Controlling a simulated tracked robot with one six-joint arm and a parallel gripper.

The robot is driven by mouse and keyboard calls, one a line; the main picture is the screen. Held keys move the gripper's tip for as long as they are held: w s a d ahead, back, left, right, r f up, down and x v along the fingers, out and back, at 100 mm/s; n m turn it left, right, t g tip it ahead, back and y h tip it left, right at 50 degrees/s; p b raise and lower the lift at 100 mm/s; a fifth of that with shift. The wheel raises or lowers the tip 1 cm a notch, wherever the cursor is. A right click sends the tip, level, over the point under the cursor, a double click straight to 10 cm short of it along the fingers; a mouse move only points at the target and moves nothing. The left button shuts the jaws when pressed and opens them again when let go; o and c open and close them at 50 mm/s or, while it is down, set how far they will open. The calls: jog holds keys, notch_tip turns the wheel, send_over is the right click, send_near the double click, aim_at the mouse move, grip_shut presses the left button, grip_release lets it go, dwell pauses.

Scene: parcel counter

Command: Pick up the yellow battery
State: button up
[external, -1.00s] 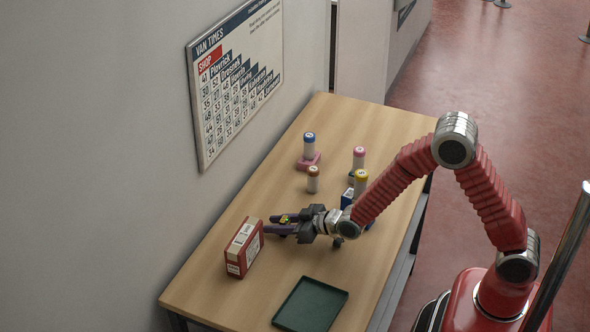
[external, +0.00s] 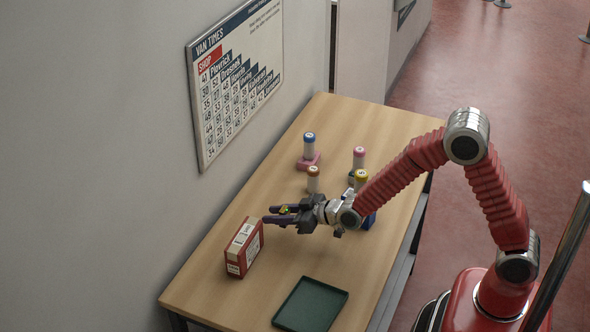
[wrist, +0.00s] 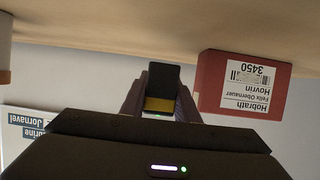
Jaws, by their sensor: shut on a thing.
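The yellow battery, black with a yellow band, is between the fingers of my gripper (external: 277,214). It shows small and partly hidden in the external view (external: 286,210). In the wrist view the battery (wrist: 159,103) shows its black end and yellow band between the two dark fingers. My gripper (wrist: 161,98) is shut on it. My gripper is held roughly level above the table, close to the right of a red and white parcel box (external: 244,247). I cannot tell from the picture exactly how high it is.
A dark green tray (external: 311,304) lies at the front. The table (external: 216,218) between is mostly clear.

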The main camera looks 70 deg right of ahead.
notch_tip(320, 180, up, 6)
dwell(0.8)
